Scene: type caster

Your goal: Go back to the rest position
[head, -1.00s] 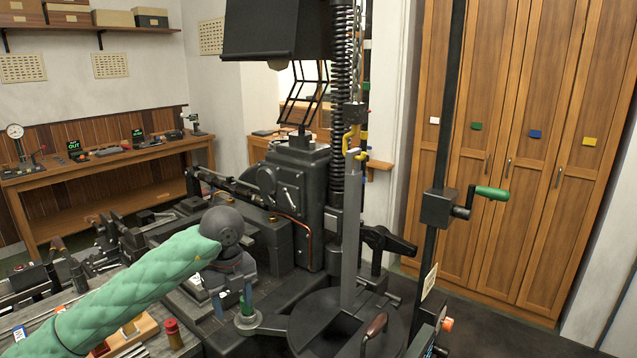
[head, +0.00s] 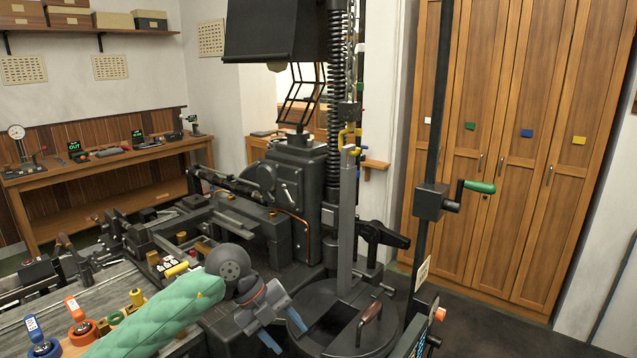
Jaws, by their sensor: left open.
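My left arm, in a green quilted sleeve with a dark round wrist, comes in from the lower left of the head view. My left gripper (head: 284,332) is open with nothing between its fingers. It points down and to the right, in front of the dark round base of the type caster (head: 300,180). I cannot tell whether it touches the machine. My right gripper is out of view.
A crank with a green handle (head: 479,187) stands on a dark upright post at right. Colour-tagged bases (head: 83,330) sit on the bench at lower left. A wooden side bench (head: 110,163) is at the back left, and wooden cabinets (head: 500,150) line the right wall.

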